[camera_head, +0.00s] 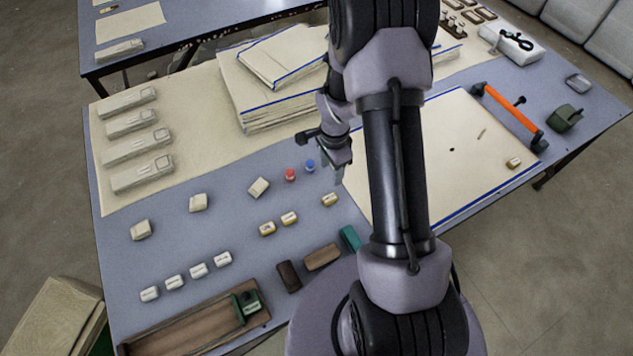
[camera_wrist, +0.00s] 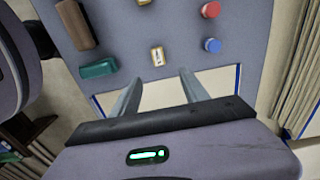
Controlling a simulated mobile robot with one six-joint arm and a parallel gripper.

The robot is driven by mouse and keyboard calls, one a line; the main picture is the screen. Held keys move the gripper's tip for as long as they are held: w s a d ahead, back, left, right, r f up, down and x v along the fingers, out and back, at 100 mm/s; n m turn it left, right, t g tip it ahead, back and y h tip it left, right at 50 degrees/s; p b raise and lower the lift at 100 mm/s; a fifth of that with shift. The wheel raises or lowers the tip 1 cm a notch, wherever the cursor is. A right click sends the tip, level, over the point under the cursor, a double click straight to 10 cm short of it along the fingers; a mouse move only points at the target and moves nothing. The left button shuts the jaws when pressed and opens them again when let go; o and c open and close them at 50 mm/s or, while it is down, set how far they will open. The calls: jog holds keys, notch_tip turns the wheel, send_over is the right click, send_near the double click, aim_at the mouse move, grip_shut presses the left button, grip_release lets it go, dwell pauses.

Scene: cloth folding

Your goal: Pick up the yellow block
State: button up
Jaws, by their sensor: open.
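Several small blocks with yellow sides and pale tops lie on the grey-blue table (camera_head: 225,275). One yellow block (camera_head: 329,199) lies just below and left of my gripper (camera_head: 339,172) in the head view. Two more, a middle one (camera_head: 289,218) and a left one (camera_head: 267,229), lie further left. Another (camera_head: 513,162) lies on the white board at right. In the wrist view, a yellow block (camera_wrist: 157,57) lies ahead of the open fingers of my gripper (camera_wrist: 161,80), roughly centred between them. Nothing is between the fingers. I cannot tell which block the task means.
Red (camera_head: 290,175) and blue (camera_head: 310,165) caps stand near my gripper. Teal (camera_head: 350,238) and brown (camera_head: 322,257) blocks lie toward the front edge, beside a wooden tray (camera_head: 180,338). A stack of boards (camera_head: 265,105) lies behind. Bare table surrounds the yellow blocks.

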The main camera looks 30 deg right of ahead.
jog(key=b, duration=0.2)
send_over(331, 197)
notch_tip(331, 197, down, 9)
jog(key=shift+w+f, duration=0.15)
jog(key=f+b, duration=0.1)
jog(key=f, duration=0.1)
jog(key=f+b, duration=0.1)
jog(key=f, duration=0.2)
jog(key=shift+s+f, duration=0.2)
jog(key=shift+f, duration=0.15)
jog(key=shift+r, duration=0.1)
jog(key=shift+a, duration=0.1)
grip_shut()
